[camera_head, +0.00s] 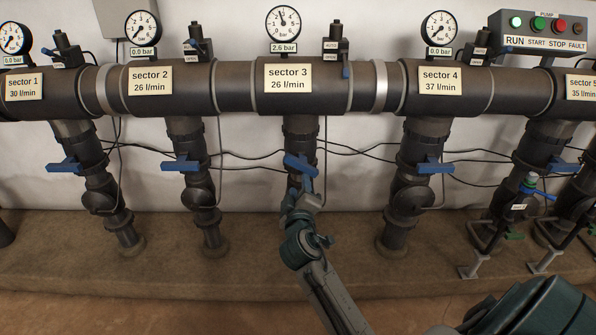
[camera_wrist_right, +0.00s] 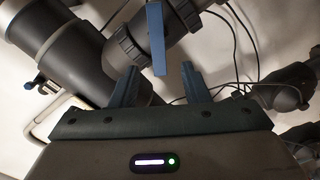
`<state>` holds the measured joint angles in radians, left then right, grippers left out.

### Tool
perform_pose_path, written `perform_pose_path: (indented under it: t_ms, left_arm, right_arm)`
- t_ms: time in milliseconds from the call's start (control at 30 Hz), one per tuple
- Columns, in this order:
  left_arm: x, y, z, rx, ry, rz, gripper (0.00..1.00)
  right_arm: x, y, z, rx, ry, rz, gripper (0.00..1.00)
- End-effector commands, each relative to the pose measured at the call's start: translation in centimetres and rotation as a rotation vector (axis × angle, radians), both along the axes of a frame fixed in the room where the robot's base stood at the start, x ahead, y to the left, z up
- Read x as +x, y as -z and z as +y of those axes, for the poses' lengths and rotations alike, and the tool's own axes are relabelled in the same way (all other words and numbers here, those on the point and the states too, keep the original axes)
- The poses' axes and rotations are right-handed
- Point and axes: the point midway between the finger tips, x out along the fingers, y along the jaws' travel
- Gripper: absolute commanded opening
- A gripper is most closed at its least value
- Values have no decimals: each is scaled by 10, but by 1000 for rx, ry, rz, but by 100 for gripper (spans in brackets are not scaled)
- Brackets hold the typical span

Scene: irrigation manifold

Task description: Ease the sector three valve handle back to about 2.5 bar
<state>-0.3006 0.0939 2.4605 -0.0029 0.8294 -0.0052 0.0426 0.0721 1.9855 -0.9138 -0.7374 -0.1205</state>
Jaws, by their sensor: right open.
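The sector three valve handle (camera_head: 296,160) is a blue lever on the dark pipe below the "sector 3" label, slanted rather than level like its neighbours. In the right wrist view the handle (camera_wrist_right: 156,38) appears as a blue bar whose lower end lies between my fingertips in the picture. My right gripper (camera_head: 299,190) is just below the handle, with its fingers (camera_wrist_right: 160,78) apart on either side and a visible gap to each. The sector 3 gauge (camera_head: 283,22) has a display reading 2.6 bar (camera_head: 284,47). My left gripper is not in view.
Blue handles of sector 2 (camera_head: 181,166) and sector 4 (camera_head: 434,168) sit level to either side; their gauges read 0.0 bar. Thin black cables run behind the pipes. A pump panel (camera_head: 543,33) with a lit green lamp is at upper right. Floor space lies in front.

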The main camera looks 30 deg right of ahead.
Motion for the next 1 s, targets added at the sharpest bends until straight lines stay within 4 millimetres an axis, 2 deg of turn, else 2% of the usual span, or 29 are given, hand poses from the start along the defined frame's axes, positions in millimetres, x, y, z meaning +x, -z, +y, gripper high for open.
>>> perform_pose_path:
  t_ms: [133,233,700,1000]
  left_arm:
    - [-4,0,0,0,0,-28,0]
    - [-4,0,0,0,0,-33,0]
    - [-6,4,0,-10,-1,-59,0]
    - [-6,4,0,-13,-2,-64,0]
  right_arm:
    - [1,-1,-1,-6,-17,-2,42]
    - [9,-1,-6,-8,-18,-1,42]
    - [78,0,-48,-5,-17,-1,42]
    - [91,-1,-56,-4,-19,-1,42]
